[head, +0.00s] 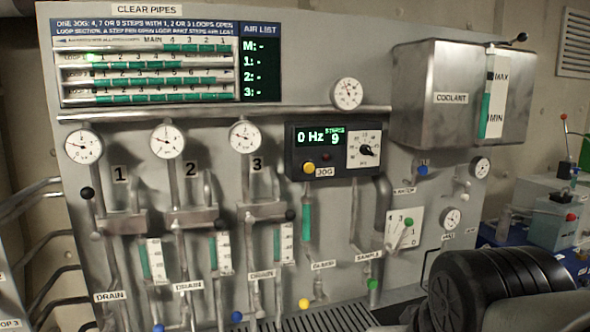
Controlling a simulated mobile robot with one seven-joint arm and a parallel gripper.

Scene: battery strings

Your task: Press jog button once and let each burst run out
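The jog button is a yellow round button (309,167) at the lower left of a black control box (320,165), in the middle of the panel, with a JOG label beside it. The box's green display (320,136) reads 0 Hz and steps 9. A dial with a black knob (366,150) sits to its right. Nothing covers the button or touches it. The loop display (150,65) at the upper left shows rows of green segments. The air list (262,62) shows only dashes after M, 1, 2 and 3. I cannot make out my gripper in the head view.
Pipes, gauges and valves for loops 1, 2 and 3 fill the panel's left half. A coolant tank (435,90) juts out at the upper right. A small lever (405,228) sits below right of the box. A dark ribbed shape hides the lower right corner.

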